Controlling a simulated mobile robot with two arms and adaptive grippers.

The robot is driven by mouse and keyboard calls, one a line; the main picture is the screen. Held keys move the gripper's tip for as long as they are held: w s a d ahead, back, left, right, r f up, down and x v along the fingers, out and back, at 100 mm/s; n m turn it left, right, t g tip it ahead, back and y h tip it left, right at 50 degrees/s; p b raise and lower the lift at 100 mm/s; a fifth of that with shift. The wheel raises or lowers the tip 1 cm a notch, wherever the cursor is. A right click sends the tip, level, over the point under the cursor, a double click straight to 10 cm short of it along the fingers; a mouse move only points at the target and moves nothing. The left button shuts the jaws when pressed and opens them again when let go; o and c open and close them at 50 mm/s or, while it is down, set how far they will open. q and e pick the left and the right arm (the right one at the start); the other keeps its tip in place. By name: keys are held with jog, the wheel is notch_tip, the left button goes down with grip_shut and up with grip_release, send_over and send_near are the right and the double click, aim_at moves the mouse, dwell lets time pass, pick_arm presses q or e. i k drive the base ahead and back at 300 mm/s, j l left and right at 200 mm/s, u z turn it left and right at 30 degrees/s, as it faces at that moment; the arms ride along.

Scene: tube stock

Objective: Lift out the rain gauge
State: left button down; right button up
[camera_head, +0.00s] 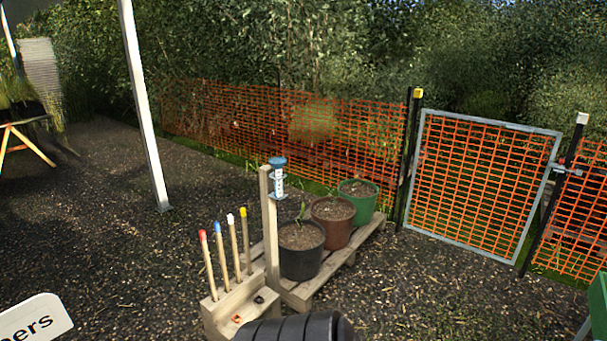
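The rain gauge (278,178) shows as a small clear or pale tube with a blue-grey top. It sits upright at the upper end of a wooden post (269,225), in a holder or bracket on its right side. A dark band shows around its lower part; the fine detail is too small to tell.
A wooden block (222,315) with several colour-tipped stakes stands left of the post. Behind it, black (301,262), brown (333,232) and green (360,208) pots stand on a pallet (300,294). A black ribbed object (300,328) fills the bottom edge. Orange mesh fencing (240,125) and a gate (470,185) lie beyond.

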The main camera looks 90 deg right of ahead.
aim_at(277, 164)
jog(key=z, duration=2.45)
jog(key=i+z, duration=0.1)
